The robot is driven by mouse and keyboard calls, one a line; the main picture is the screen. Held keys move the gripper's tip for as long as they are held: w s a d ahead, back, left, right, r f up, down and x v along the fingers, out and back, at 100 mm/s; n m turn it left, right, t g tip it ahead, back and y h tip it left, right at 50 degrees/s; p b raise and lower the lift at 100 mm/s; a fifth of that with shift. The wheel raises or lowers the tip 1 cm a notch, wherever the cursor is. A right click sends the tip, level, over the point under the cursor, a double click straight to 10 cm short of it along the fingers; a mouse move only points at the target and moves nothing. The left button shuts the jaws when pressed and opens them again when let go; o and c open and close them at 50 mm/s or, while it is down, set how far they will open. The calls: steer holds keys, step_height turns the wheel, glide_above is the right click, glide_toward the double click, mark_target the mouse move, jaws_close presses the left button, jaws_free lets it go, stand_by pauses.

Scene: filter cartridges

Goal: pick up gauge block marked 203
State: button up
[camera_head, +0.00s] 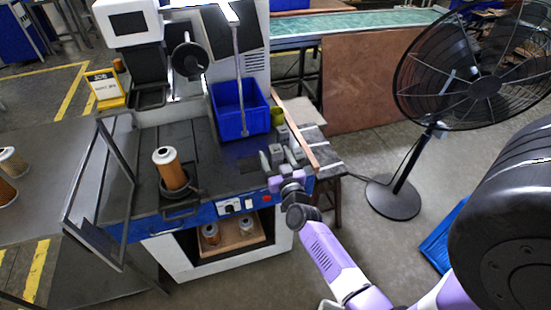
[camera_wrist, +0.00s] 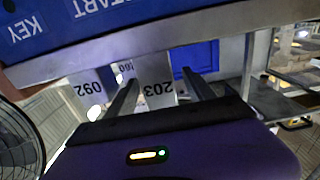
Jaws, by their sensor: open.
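The gauge block marked 203 (camera_wrist: 157,92) is a pale grey block. In the wrist view it shows between the two dark fingers of my gripper (camera_wrist: 159,77), with its number upside down. My gripper is open, with one finger towards each side of the block; I cannot tell whether either finger touches it. In the head view my purple gripper (camera_head: 288,183) is at the front right corner of the machine table, just in front of several small grey blocks. Their numbers cannot be read there.
A block marked 092 (camera_wrist: 88,88) stands close beside block 203. A blue bin (camera_head: 239,112) is behind the blocks, and a wooden strip (camera_head: 296,132) runs along their right. An orange filter cartridge (camera_head: 170,170) stands left on the table. A black fan (camera_head: 400,195) stands right.

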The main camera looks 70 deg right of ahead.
steer(key=shift+b+x, duration=0.3)
steer(key=shift+x, duration=1.1)
steer(key=shift+r, duration=0.1)
jaws_close()
